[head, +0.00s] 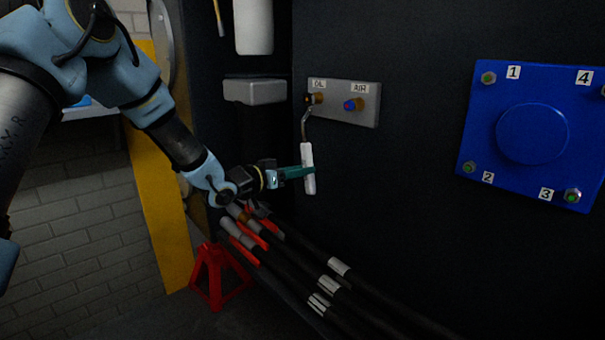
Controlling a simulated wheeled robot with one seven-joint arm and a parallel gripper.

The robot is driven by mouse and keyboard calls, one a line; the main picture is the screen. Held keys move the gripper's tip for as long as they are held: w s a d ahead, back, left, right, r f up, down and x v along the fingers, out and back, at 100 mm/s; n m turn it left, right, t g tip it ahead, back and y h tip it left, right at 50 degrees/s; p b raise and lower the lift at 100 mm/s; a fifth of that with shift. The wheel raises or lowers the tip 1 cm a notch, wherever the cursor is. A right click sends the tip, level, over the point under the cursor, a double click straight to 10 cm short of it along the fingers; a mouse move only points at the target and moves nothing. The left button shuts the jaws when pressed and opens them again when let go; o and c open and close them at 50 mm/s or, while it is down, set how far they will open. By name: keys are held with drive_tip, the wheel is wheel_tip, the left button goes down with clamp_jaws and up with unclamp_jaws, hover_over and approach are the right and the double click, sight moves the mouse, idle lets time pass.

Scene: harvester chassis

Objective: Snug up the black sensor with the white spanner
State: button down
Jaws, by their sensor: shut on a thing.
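The white spanner (308,168) has a white handle and a metal shaft that runs up to the port labelled OIL on a grey plate. My gripper (309,171) comes from the left and is shut on the white handle. The spanner's head is at the black sensor (310,99), a small dark piece with a brass-coloured part at the OIL port. Whether the spanner's jaw is fully around it is too small to tell. The handle hangs almost straight down below the sensor.
The grey plate (366,112) also bears a blue and brass fitting (353,104) labelled AIR. A blue cover (532,135) with numbered bolts is at the right. Black hoses (335,285) run below my gripper. A red stand (216,276) and a yellow post (160,190) are at the left.

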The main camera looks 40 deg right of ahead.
drive_tip(key=w+m+b, duration=0.1)
drive_tip(key=w, duration=0.1)
drive_tip(key=shift+w+d+m+b, duration=0.1)
drive_tip(key=shift+w+m+b, duration=0.3)
idle(0.3)
drive_tip(key=a+p, duration=0.1)
drive_tip(key=a, duration=0.9)
drive_tip(key=shift+a, duration=0.4)
idle(0.5)
